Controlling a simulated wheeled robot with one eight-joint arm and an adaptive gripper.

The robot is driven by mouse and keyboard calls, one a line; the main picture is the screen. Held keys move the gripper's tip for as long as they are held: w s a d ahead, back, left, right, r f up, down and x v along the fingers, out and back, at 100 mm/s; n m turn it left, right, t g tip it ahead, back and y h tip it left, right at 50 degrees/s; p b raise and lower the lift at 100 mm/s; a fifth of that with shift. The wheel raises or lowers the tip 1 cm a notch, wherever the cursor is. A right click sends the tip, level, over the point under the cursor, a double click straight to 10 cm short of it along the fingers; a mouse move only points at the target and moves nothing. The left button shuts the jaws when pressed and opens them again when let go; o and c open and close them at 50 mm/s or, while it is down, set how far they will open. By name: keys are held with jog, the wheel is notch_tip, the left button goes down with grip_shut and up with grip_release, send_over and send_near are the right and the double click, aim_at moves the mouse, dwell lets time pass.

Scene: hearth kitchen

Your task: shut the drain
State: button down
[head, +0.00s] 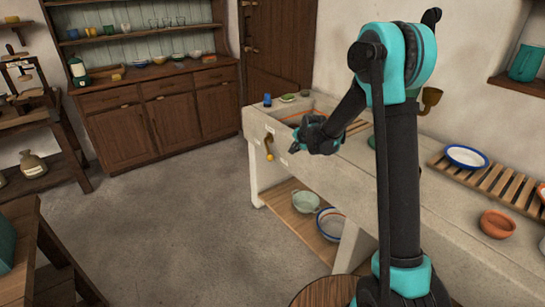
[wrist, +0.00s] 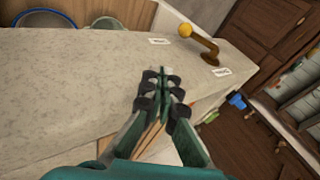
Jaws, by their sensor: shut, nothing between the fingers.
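A brass lever (head: 267,142) with a yellow ball knob (head: 269,156) is on the front face of the pale stone sink (head: 330,168). The knob hangs at the lever's lower end in the head view. In the wrist view the lever (wrist: 208,47) is at the upper right, with its knob (wrist: 185,30) to the upper left. Two white labels (wrist: 158,41) (wrist: 222,72) are on the stone near it; their writing is unreadable. My gripper (head: 294,148) is shut and empty, in front of the sink, right of the lever and apart from it. The fingertips (wrist: 161,74) meet in the wrist view. The drain is not visible.
A blue cup (head: 267,100) and small dishes stand at the sink's far end. A slatted rack with a plate (head: 466,157) and an orange bowl (head: 497,224) are on the counter. Bowls (head: 305,201) sit on the shelf below. The floor left of the sink is clear.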

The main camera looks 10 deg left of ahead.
aim_at(271, 156)
jog(key=w+a+f+m, duration=0.1)
jog(key=w+a+f, duration=0.3)
jog(key=a, duration=0.3)
jog(key=shift+w+a+m+y, duration=0.2)
jog(key=shift+w+m+y, duration=0.15)
jog(key=shift+w, duration=0.25)
jog(key=x, duration=1.3)
jog(key=shift+w+a+f, duration=0.1)
jog(key=shift+w+a, duration=0.1)
jog(key=shift+w, duration=0.3)
